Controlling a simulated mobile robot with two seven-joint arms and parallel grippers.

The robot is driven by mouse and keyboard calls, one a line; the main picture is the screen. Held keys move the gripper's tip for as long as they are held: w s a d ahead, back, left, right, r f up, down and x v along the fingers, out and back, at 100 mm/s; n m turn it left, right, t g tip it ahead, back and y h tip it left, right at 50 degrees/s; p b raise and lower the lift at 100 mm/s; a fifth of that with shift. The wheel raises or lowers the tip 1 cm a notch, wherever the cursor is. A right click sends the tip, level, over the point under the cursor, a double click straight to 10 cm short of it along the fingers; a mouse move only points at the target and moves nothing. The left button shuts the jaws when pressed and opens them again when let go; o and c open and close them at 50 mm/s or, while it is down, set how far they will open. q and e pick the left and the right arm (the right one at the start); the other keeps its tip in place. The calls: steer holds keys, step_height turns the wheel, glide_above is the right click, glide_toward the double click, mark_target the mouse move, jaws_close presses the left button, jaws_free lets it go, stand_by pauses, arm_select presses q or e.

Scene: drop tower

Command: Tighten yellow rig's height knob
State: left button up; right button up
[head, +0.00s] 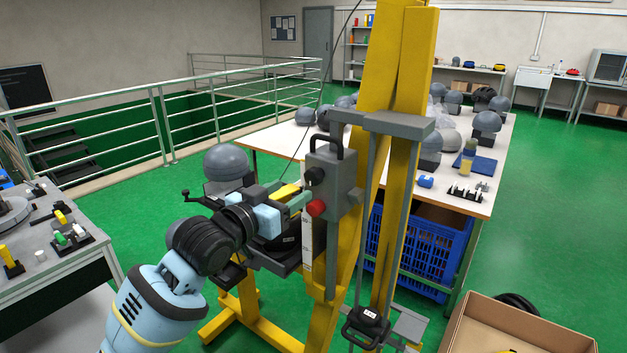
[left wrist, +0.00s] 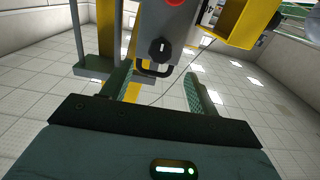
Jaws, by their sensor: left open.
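The yellow rig (head: 419,60) stands in the middle of the head view. A grey box (head: 337,178) with a black handle on top is mounted on it. The box's face carries a black knob (head: 314,176) and, below it, a red knob (head: 316,208). My left gripper (head: 298,197) is open and empty, close in front of the box. In the left wrist view the picture is turned over: the black knob (left wrist: 160,48) with a white mark lies beyond and between the open fingers (left wrist: 160,88), and the red knob (left wrist: 160,3) is cut by the top edge. My right gripper is out of view.
A white table (head: 480,207) with several grey domed pieces stands behind the rig, a blue crate (head: 402,240) beneath it. A workbench (head: 50,265) stands at left, an open cardboard box (head: 480,325) at lower right. Green floor is clear at right.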

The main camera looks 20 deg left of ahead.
mark_target(310, 179)
arm_select(q)
steer(key=shift+w, duration=0.1)
steer(key=shift+x, duration=3.85)
steer(key=shift+f, duration=0.1)
steer(key=c, duration=1)
